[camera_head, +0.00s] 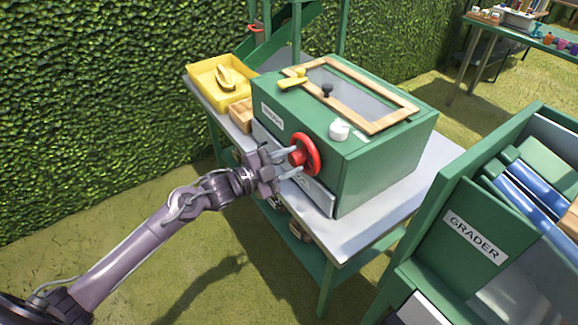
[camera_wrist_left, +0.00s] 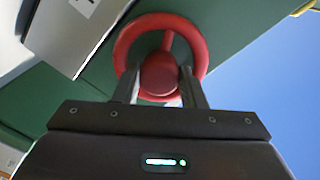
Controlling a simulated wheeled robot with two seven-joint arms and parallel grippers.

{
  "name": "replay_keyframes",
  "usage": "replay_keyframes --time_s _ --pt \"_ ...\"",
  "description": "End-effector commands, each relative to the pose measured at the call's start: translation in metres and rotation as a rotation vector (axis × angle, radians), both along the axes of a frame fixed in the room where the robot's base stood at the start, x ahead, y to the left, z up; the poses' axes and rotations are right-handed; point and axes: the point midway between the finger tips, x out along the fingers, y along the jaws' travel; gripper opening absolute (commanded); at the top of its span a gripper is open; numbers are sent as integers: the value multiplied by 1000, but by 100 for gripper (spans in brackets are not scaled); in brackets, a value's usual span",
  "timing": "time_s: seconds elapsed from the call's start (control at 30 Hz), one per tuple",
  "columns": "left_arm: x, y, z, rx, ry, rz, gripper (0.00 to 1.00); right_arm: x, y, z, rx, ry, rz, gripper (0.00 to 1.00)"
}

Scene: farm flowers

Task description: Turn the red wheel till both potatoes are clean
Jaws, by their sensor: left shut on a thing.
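The red wheel (camera_head: 312,152) is on the front face of the green washer box (camera_head: 385,160), which stands on a table. My left gripper (camera_head: 290,163) reaches it from the left and is shut on the wheel's hub. In the left wrist view the wheel (camera_wrist_left: 202,50) shows as a ring with a spoke, and the two fingers of my left gripper (camera_wrist_left: 160,90) sit on either side of the round red hub. No potatoes can be made out; the lid's pane (camera_head: 350,90) is too hazy to show what is inside. My right gripper is not in view.
A yellow tray (camera_head: 205,92) with a yellow item and a small wooden box (camera_head: 240,112) stand left of the washer. A green grader (camera_head: 470,215) stands close at the right. The lid carries a black knob (camera_head: 327,90). Grass lies in front.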

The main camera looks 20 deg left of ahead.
Motion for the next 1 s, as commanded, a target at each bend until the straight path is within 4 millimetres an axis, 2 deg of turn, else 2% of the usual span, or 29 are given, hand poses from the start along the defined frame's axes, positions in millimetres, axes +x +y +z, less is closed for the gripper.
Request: replay_keyframes --time_s 0.03,0.47,0.6,0.83,1.0 --pt "0 0 -3 38 -30 -2 14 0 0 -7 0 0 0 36" --pt "0 0 -4 359 -281 -2 14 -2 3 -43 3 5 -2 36" --pt "0 0 -4 464 -363 -2 14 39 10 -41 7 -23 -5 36" --pt "-1 -1 -5 635 -497 -3 14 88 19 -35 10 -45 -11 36" --pt "-1 -1 -4 756 -590 -3 14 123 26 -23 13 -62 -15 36"
